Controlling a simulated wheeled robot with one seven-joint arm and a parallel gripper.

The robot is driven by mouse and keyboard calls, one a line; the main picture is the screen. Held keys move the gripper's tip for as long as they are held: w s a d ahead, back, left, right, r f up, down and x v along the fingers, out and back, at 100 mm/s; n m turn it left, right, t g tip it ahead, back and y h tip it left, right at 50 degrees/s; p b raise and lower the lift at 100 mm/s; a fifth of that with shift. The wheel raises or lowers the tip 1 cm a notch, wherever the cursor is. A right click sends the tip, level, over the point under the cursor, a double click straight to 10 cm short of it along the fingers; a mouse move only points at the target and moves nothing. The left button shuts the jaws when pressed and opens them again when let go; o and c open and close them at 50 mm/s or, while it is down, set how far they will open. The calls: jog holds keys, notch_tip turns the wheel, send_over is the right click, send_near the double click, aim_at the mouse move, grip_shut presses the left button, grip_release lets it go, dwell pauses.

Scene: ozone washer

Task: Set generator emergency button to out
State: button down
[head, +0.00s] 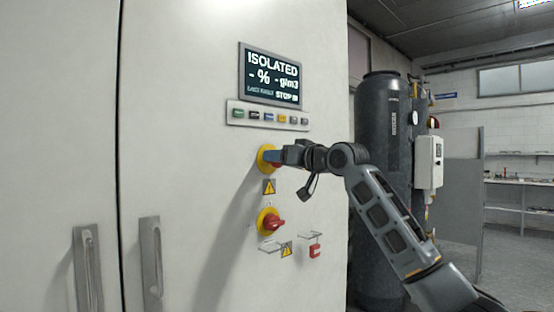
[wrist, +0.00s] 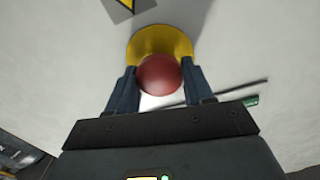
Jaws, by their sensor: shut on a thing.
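The generator emergency button is a round red knob (wrist: 160,75) on a yellow base (wrist: 168,38), seen in the wrist view. In the head view its yellow base (head: 263,158) shows on the white cabinet below the key row, and most of the red knob is hidden by my gripper. My gripper (head: 276,157) is at the button, and in the wrist view its two dark fingers (wrist: 160,85) stand one on each side of the red knob, shut on it. Whether the button is in or out cannot be told. The display (head: 271,75) above reads ISOLATED and STOP.
Below the button is a red rotary switch (head: 275,224) on a yellow plate, with a red padlock (head: 315,250) hanging to its right. A row of keys (head: 269,116) sits above. Cabinet handles (head: 151,262) stick out at left. A dark tank (head: 382,130) stands behind my arm.

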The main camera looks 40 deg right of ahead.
jog(key=shift+c, duration=2.3)
grip_release()
jog(key=s+b, duration=0.1)
jog(key=s, duration=0.6)
jog(key=shift+s+d+b, duration=0.15)
jog(key=shift+s+b, duration=0.15)
jog(key=shift+s, duration=0.1)
